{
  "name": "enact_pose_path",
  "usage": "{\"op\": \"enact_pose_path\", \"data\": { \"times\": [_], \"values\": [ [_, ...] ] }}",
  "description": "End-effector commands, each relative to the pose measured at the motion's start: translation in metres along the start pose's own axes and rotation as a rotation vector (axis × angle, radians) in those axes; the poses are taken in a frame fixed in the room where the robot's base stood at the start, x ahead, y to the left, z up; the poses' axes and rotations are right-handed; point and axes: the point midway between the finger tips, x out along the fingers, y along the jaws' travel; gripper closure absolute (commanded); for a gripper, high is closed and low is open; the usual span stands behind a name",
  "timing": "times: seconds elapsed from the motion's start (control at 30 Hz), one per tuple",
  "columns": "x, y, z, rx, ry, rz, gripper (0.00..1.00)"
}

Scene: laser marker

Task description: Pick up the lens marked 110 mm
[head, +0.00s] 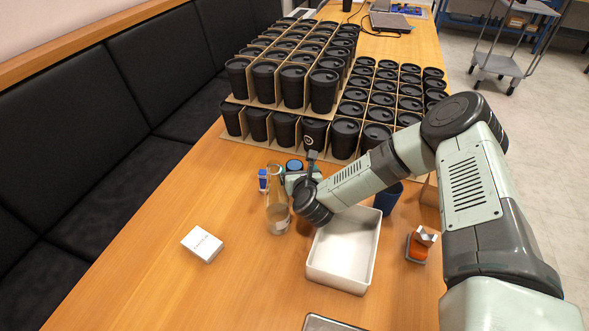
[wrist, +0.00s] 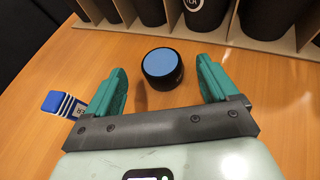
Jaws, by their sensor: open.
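A short black cylinder with a blue top (wrist: 162,66), which looks like a lens, stands upright on the wooden table. No 110 mm marking is readable on it. Its blue top also shows in the head view (head: 294,165), just beyond my gripper (head: 298,182). My gripper is open and empty. In the wrist view its two green fingers appear on either side of the lens, with a visible gap to it on both sides. I cannot tell how far the fingertips are above the table. In the head view my arm and gripper partly hide this area.
A small blue-and-white item (wrist: 66,104) is close outside the left finger. A glass bottle (head: 277,205) stands close by my gripper. A white tray (head: 314,262), a white box (head: 202,244) and a dark blue cup (head: 388,198) are around. Black lidded cups (head: 323,92) in cardboard dividers fill the back.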

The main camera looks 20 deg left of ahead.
Motion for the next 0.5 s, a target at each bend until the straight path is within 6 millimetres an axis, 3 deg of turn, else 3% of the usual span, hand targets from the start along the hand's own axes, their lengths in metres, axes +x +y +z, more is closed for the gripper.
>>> {"op": "enact_pose_path", "data": {
  "times": [0.07, 0.3, 0.5],
  "values": [
    [0.004, 0.000, -0.011, -0.002, 0.003, 0.000, 0.13],
    [0.043, 0.000, -0.008, -0.003, 0.000, 0.000, 0.13],
    [0.053, 0.000, -0.008, -0.002, 0.002, 0.001, 0.13]
  ]
}}
